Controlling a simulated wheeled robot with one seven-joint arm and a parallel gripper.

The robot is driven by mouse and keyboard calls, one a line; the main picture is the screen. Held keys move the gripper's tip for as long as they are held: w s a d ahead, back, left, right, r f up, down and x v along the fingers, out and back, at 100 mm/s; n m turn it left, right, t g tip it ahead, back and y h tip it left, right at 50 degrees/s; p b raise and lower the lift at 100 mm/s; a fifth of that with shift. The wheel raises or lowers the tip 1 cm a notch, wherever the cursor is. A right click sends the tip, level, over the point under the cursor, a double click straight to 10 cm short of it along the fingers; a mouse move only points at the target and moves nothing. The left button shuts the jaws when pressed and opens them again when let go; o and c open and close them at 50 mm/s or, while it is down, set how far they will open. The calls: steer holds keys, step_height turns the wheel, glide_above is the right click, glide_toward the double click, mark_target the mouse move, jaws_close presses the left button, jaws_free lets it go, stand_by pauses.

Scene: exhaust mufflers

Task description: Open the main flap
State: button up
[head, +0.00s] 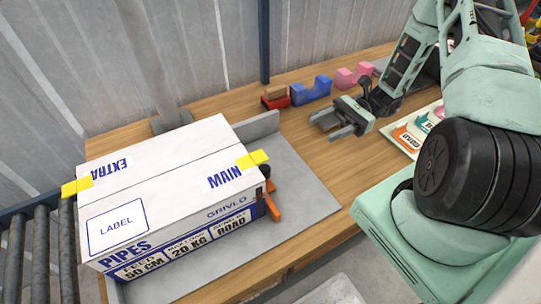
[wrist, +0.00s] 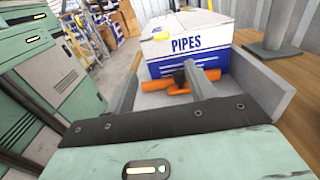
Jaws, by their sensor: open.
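A white cardboard box (head: 160,205) with blue print stands on a grey tray (head: 310,210). Its top looks closed, with a seam between a flap marked EXTRA (head: 110,172) and the main flap (head: 222,177) marked MAIN. A yellow tab (head: 252,160) sits at the seam's right end and another yellow tab (head: 77,186) at the left. My gripper (head: 337,125) is open and empty, right of the box and apart from it. In the wrist view the box (wrist: 190,45) is ahead, beyond my open fingers (wrist: 163,90).
An orange clamp (head: 272,202) stands at the box's right side. Red, blue and pink holders (head: 312,90) line the back of the wooden table (head: 310,150). A grey upright wall (head: 258,127) edges the tray behind the box. A roller conveyor (head: 40,255) is at left.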

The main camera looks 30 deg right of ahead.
steer(key=a+p, duration=0.5)
steer(key=a, duration=1.2)
steer(key=shift+f, duration=0.1)
jaws_close()
